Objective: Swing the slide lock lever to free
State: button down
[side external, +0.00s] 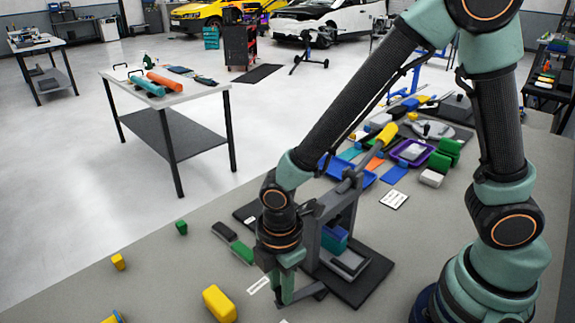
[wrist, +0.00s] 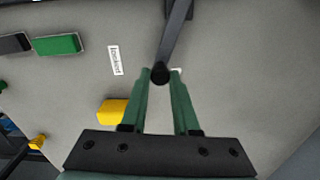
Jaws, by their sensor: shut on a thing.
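The slide lock lever (wrist: 178,32) is a dark grey bar with a black round knob (wrist: 160,74) at its end. In the side view the lever (side external: 312,291) sticks out low from the front of a grey press-like fixture (side external: 340,215) on a black base plate (side external: 365,285). My gripper (wrist: 160,73) has its green fingertips shut on the knob, one on each side. My gripper (side external: 288,298) points down close to the table and hides the knob in the side view. A white label (wrist: 115,60), which appears to read "locked", lies left of the knob.
A yellow block (side external: 220,303) lies left of my gripper, with a green block (side external: 242,252) behind it. A blue block (side external: 335,238) sits in the fixture. Colored tools and trays crowd the table behind; the left front is mostly clear.

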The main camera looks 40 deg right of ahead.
jog(key=shift+s+a+n, duration=0.15)
jog(key=shift+s+n, duration=0.55)
jog(key=shift+n, duration=0.3)
jog(key=shift+s+a+n, duration=0.1)
jog(key=shift+s+n, duration=0.55)
jog(key=shift+n, duration=0.35)
jog(key=c, duration=0.7)
grip_release()
jog(key=shift+s, duration=0.1)
jog(key=shift+o, duration=0.2)
jog(key=shift+r, duration=0.1)
notch_tip(320, 180, up, 12)
jog(key=w+d+r+m+t, duration=0.2)
jog(key=d+r+m, duration=0.2)
jog(key=d+m, duration=0.5)
jog(key=w+d+r+m+t, duration=0.2)
jog(key=d+r+m+t, duration=0.1)
jog(key=d+m, duration=0.6)
jog(key=r+m, duration=0.1)
jog(key=m, duration=0.1)
jog(key=shift+d+r+m+t, duration=0.2)
jog(key=shift+m+t, duration=0.1)
